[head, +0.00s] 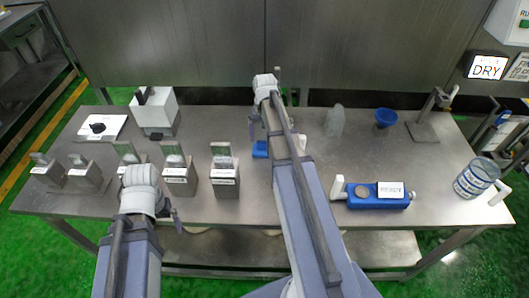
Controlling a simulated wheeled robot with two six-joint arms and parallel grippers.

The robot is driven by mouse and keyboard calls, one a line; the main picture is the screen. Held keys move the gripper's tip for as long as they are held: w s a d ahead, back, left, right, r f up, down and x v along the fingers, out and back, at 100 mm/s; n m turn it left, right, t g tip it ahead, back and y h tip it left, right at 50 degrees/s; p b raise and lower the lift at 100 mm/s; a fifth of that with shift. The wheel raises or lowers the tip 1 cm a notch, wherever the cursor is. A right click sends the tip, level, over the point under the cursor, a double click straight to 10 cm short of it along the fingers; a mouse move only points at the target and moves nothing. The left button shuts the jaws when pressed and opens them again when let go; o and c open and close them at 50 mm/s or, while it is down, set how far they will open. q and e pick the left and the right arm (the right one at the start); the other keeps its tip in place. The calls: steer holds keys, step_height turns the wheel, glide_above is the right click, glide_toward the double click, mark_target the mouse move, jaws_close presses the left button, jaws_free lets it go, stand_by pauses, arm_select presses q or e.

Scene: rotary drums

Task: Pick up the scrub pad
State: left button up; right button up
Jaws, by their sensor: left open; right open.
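I cannot pick out the scrub pad with certainty. A small blue item (260,149) lies on the metal table (225,212), partly hidden by my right arm, and I cannot tell whether it is the pad. My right gripper (266,98) reaches over the table toward its back edge, beyond the blue item; it is open and holds nothing that I can see. My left gripper (148,190) is open over the front left of the table, near the labelled metal blocks (178,181).
A white box (155,110) and a white plate (101,127) are at the back left. A pale translucent item (335,121), blue funnel (385,117) and metal stand (424,130) are at the back right.

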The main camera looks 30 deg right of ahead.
mark_target(264, 142)
step_height(264, 142, down, 4)
steer(key=shift+r+b, duration=0.25)
steer(key=shift+b, duration=1)
steer(key=shift+r, duration=0.1)
steer(key=c, duration=1.3)
